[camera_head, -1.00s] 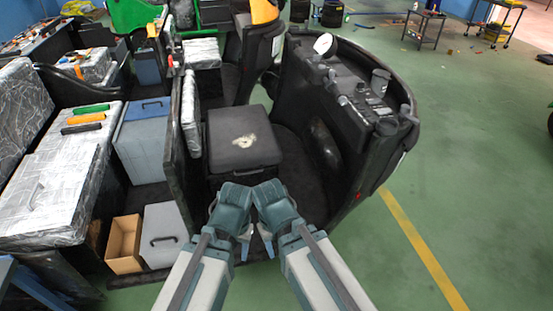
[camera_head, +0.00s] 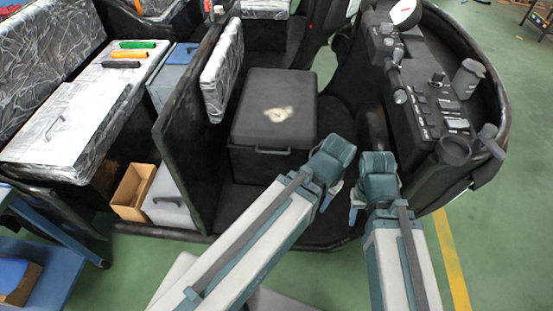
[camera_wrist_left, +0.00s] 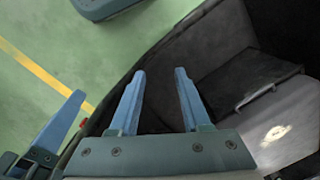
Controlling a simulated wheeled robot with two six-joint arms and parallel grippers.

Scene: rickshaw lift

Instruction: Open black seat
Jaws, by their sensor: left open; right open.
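The black seat (camera_head: 263,100) is a dark box with a worn pale patch on its lid, inside the vehicle's cab; its lid lies flat and closed. A handle (camera_head: 272,151) is on its near front face. The seat also shows at the lower right of the left wrist view (camera_wrist_left: 292,120), with its handle (camera_wrist_left: 255,97). My left gripper (camera_head: 331,196) is right of and nearer than the seat, apart from it. It is open and empty in the left wrist view (camera_wrist_left: 158,82). My right gripper (camera_head: 356,209) is close beside it, farther right, open; its grasp area is partly hidden.
A dark partition (camera_head: 190,130) stands left of the seat. A control console (camera_head: 430,85) and curved cab wall bound the right. Boxes, including a cardboard one (camera_head: 133,187), sit left of the partition. Green floor (camera_head: 515,200) is clear at the right.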

